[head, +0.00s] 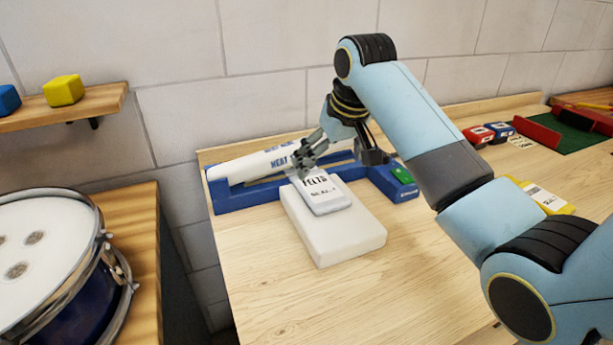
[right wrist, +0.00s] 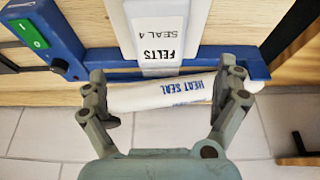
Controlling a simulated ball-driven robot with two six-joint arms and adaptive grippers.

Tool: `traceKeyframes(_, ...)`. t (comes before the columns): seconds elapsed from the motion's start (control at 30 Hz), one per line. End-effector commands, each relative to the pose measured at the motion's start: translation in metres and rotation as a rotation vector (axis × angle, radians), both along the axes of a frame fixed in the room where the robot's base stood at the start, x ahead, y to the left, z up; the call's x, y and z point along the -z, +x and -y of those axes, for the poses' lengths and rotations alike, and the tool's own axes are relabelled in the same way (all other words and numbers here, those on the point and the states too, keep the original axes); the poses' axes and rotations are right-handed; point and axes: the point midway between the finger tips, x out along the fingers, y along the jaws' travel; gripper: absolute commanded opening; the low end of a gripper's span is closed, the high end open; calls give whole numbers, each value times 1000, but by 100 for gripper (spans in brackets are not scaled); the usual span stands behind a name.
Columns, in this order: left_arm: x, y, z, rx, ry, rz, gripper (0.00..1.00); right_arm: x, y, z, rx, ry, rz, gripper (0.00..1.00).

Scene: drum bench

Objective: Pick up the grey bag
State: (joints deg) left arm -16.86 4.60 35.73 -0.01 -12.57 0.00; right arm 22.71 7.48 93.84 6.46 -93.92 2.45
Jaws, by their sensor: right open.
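A pale grey bag (head: 324,206) with a white label reading "FELTS SEAL" lies on a white block (head: 345,240) at the front of a blue heat sealer (head: 240,196). My right gripper (head: 304,165) is open and empty, above the sealer at the bag's back end. In the right wrist view its fingers (right wrist: 166,82) stand wide apart, with the white "HEAT SEAL" bar (right wrist: 150,96) showing between and below them. My left gripper is not in view.
The sealer has a green switch (head: 402,175) at its right. A drum (head: 40,245) stands at the left, below a shelf (head: 85,105) with a yellow block (head: 64,90). Red and blue boxes (head: 478,134) and a yellow item (head: 545,196) lie right. The front bench is clear.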

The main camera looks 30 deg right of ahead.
Motion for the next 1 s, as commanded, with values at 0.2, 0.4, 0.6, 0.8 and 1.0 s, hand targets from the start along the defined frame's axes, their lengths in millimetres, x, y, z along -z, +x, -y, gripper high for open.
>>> traceKeyframes(0.2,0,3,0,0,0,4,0,19,16,1,4,5,-6,100)
traceKeyframes(0.4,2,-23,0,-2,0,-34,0,43,26,1,2,4,-1,100)
traceKeyframes(0.6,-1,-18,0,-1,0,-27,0,62,33,3,2,3,-3,100)
traceKeyframes(0.8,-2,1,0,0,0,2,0,89,43,4,3,3,-1,100)
traceKeyframes(1.0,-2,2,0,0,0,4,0,95,45,4,2,3,1,100)
